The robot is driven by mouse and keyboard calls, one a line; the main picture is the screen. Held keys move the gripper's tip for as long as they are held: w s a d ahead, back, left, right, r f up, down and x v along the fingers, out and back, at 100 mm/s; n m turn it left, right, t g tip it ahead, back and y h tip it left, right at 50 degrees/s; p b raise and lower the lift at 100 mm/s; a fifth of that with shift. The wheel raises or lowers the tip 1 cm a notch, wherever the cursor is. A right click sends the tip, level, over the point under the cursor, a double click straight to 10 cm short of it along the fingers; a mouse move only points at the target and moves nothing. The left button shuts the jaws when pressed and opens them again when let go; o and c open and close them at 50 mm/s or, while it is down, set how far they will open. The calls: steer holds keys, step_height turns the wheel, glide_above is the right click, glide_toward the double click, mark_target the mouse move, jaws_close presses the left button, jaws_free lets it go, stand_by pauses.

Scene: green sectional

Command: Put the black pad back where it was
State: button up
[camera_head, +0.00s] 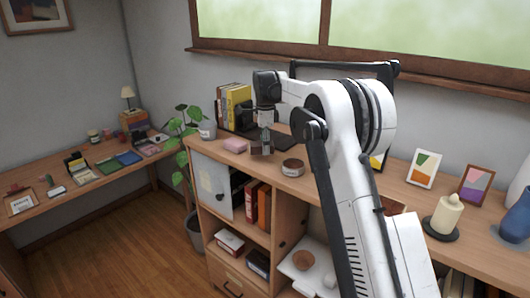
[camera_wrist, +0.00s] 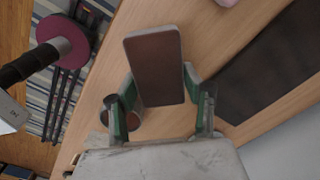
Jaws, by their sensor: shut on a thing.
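My gripper (camera_head: 264,146) points down over the top of the wooden cabinet (camera_head: 318,183), near its left end. It is shut on a small flat rectangular pad (camera_head: 257,150), which looks to be the black pad. In the wrist view the pad (camera_wrist: 155,67) has a dark brown face and a pale grey rim, and it sits between the green-sided fingers (camera_wrist: 160,88). In the head view the pad is close to the cabinet top; I cannot tell whether it touches.
A dark flat mat (camera_wrist: 265,75) lies behind the gripper. A pink block (camera_head: 235,145) is to the left, a round brown tin (camera_head: 293,167) to the right. Upright books (camera_head: 237,105) and a potted plant (camera_head: 206,128) stand at the left end. Picture frames (camera_head: 424,168) stand farther right.

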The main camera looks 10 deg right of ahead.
steer(key=shift+f+p, duration=0.35)
steer(key=shift+f, duration=1.25)
steer(key=shift+f, duration=0.2)
steer(key=o, duration=1)
